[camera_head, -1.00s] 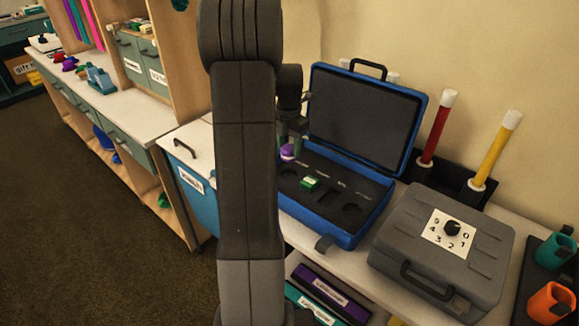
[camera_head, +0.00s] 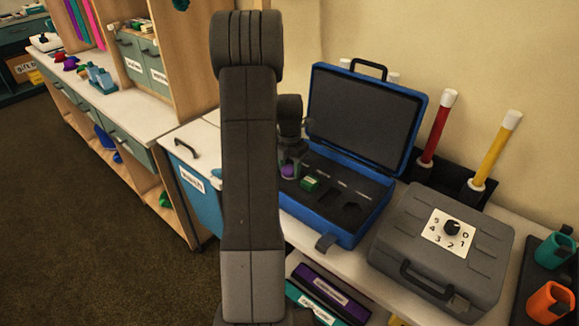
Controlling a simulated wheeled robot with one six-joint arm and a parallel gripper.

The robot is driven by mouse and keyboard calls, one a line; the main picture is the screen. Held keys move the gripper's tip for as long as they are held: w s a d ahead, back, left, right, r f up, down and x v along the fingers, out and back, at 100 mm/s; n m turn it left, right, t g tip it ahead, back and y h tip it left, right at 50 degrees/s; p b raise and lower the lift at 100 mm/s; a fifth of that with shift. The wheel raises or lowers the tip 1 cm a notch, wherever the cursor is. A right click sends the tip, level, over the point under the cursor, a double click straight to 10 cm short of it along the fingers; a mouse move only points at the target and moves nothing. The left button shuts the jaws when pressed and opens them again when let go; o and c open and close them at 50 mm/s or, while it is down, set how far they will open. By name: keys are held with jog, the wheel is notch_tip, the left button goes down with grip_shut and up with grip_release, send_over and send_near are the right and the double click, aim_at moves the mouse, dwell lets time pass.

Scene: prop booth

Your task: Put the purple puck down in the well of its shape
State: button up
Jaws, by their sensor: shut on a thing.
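The purple puck (camera_head: 288,171) is between the jaws of my gripper (camera_head: 289,165), at the left end of the open blue case (camera_head: 330,233). My gripper is shut on it and points down, partly hidden by my arm. The case's dark foam insert holds several shaped wells, with small labels behind them. A green puck (camera_head: 310,184) sits in the insert just right of the purple one. An empty well (camera_head: 351,212) shows at the right. The well under the purple puck is hidden, and I cannot tell whether the puck touches the foam.
The case's raised lid (camera_head: 365,115) stands behind the insert. A grey case with a dial (camera_head: 440,240) is to the right, with a red tube (camera_head: 437,130) and a yellow tube (camera_head: 495,150) behind it. A blue bin (camera_head: 198,190) is at left.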

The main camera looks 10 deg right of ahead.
aim_at(290, 168)
jog(key=shift+s+a+f, duration=0.1)
jog(key=shift+s+f, duration=0.1)
jog(key=shift+f, duration=0.2)
jog(key=o, duration=0.8)
jog(key=shift+f, duration=0.1)
jog(key=shift+o, duration=1.1)
jog(key=shift+a, duration=0.1)
jog(key=shift+f, duration=0.1)
jog(key=shift+s, duration=0.1)
notch_tip(290, 168, up, 14)
jog(key=shift+w+d+f, duration=0.2)
jog(key=shift+w, duration=0.05)
